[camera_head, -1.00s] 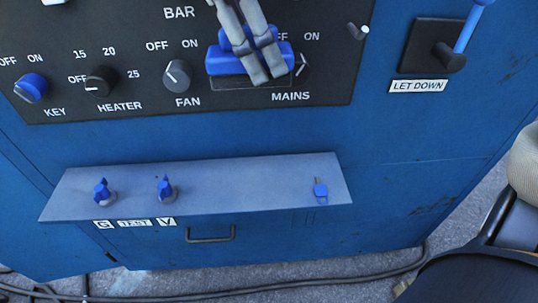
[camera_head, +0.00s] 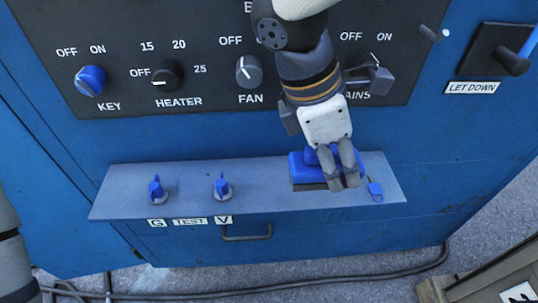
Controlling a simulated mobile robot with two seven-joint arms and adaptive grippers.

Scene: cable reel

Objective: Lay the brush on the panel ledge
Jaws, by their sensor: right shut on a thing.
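The brush (camera_head: 302,170) is a blue block with a dark underside. My right gripper (camera_head: 343,181) comes down from the top and is shut on the brush, its grey fingers over the blue grip. The brush is over the right part of the grey-blue panel ledge (camera_head: 270,198). I cannot tell whether its underside touches the ledge. The fingers hide part of the brush. My left gripper is out of view.
Two blue switches, G (camera_head: 156,190) and V (camera_head: 222,187), stand on the left part. The ledge between V and the brush is clear. A handle (camera_head: 247,236) hangs below.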

